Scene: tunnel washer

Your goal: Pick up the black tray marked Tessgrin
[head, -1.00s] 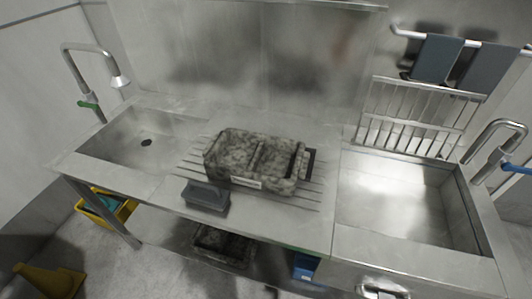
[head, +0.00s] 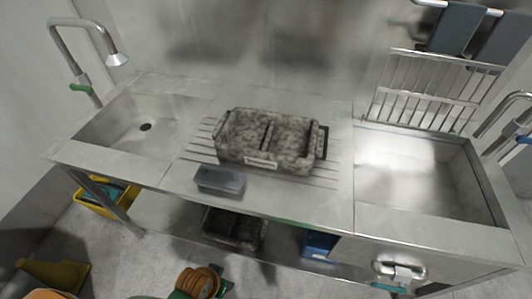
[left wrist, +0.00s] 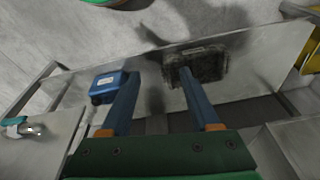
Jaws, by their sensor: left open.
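A mottled black-and-grey tray (head: 287,164) with a divider sits on the ribbed drainboard between two sinks in the head view. A white label (head: 260,161) is on its front; its writing is too small to read. A second dark mottled tray (head: 236,244) lies on the lower shelf; I see no readable label on it. A dark mottled tray (left wrist: 207,64), probably that one, shows in the left wrist view beyond my fingertips. My left gripper (left wrist: 159,75) is open with nothing between its blue fingers. It is not clearly seen in the head view. My right gripper is not in view.
A small grey container (head: 220,180) stands in front of the upper tray. A blue box (head: 318,245) is on the lower shelf and also shows in the left wrist view (left wrist: 108,86). A yellow bin (head: 98,208) is at the left. Sinks flank the drainboard.

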